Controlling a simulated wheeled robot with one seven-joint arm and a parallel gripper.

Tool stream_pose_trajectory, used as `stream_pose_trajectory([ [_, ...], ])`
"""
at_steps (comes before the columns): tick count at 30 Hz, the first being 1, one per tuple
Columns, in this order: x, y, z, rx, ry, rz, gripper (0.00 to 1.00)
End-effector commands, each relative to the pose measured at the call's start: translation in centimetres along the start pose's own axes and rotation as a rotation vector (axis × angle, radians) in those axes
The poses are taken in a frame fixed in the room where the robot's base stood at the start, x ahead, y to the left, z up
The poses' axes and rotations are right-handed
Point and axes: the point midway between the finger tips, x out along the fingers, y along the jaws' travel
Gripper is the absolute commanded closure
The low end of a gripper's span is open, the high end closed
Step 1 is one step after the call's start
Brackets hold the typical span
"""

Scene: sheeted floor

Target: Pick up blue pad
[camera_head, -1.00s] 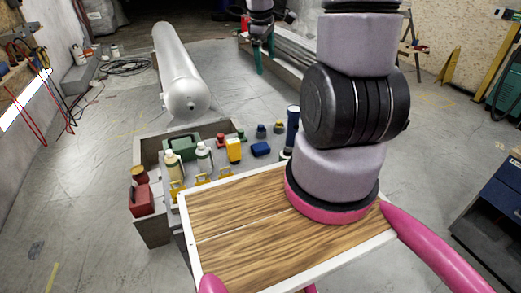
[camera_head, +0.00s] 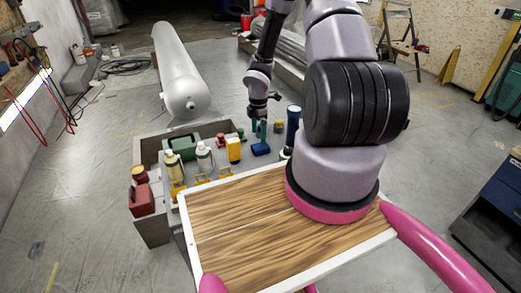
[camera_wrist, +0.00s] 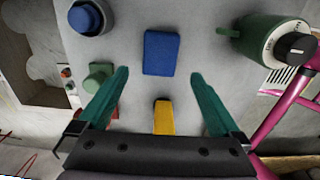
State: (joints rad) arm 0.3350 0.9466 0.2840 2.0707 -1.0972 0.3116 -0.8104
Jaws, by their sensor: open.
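The blue pad (camera_head: 261,149) lies flat on the grey surface of a low bench among other items. It is a small rectangle in the wrist view (camera_wrist: 161,52). My gripper (camera_head: 258,129) has teal fingers and hangs just behind the pad in the head view. In the wrist view my gripper (camera_wrist: 159,76) is open and empty, with the pad ahead of and roughly centred between the fingertips. I see no contact with the pad. The exact height of the fingers above it is hard to tell.
In the wrist view a yellow piece (camera_wrist: 164,117) shows between the fingers. A green block (camera_wrist: 97,77) is by the left finger, with a round blue item (camera_wrist: 87,17) beyond. A green cylinder (camera_wrist: 270,40) is at right. A dark blue bottle (camera_head: 293,128) stands right of the pad.

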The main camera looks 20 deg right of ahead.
Motion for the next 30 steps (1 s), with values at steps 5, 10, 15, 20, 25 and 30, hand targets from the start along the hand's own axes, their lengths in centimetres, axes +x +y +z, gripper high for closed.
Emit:
stream_pose_trajectory([
  [5, 1.5, -0.1, 0.0, 0.001, 0.0, -0.001, 0.0],
  [10, 3.6, -0.1, -0.1, -0.001, -0.001, -0.003, 0.0],
  [15, 6.0, 0.0, -0.2, 0.001, -0.001, -0.001, 0.0],
  [20, 6.6, 0.1, -0.1, 0.001, -0.001, 0.001, 0.0],
  [25, 6.6, 0.1, -0.1, 0.002, -0.001, 0.001, 0.04],
  [30, 6.6, 0.1, -0.1, 0.002, -0.001, 0.001, 0.69],
])
